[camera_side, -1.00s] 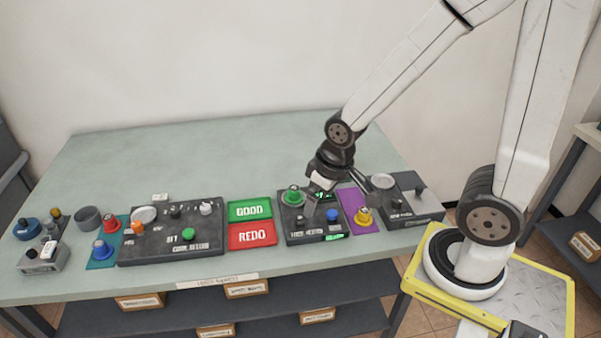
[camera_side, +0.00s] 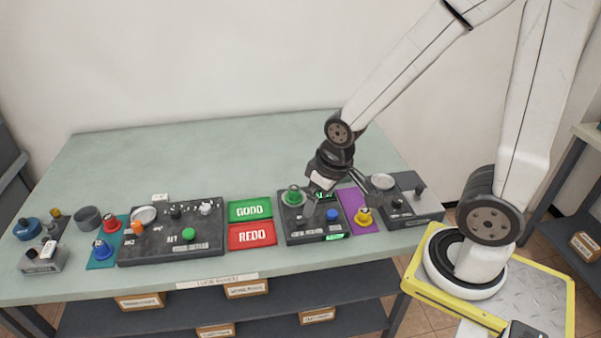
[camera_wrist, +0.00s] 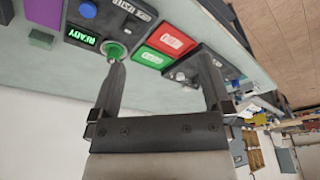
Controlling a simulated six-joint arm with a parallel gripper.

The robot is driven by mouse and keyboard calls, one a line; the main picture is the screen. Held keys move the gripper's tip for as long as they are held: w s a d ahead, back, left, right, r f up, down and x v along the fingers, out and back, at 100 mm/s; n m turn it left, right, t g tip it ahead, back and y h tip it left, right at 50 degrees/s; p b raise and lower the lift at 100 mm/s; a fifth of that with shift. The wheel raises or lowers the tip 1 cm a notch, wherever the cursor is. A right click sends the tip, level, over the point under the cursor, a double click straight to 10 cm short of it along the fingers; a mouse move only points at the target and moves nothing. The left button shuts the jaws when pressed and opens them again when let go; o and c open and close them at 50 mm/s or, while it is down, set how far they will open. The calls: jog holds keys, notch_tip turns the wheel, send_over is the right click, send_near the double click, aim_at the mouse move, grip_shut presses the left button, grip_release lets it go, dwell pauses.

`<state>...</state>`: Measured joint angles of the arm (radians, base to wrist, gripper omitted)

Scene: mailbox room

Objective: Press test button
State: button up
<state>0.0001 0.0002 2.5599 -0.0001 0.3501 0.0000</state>
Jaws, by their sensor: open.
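A dark tester box (camera_side: 302,232) sits on the bench, left of my base. In the wrist view one display (camera_wrist: 83,38) reads READY, and the blue button (camera_wrist: 88,10) is clear of my fingers. My gripper (camera_wrist: 161,58) is open and empty over the box. One fingertip overlaps the green part (camera_wrist: 114,50) in the wrist view; I cannot tell if they touch. The other finger is over the neighbouring panels.
Green GOOD (camera_side: 250,210) and red REDO (camera_side: 252,235) pads lie left of the box. A purple mat (camera_side: 351,200) with a yellow part (camera_side: 363,215) lies right of it, then another dark device (camera_side: 425,207). A larger control panel (camera_side: 160,250) stands further left. The rear bench is clear.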

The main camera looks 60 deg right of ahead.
grip_shut()
dwell(0.3)
dwell(1.6)
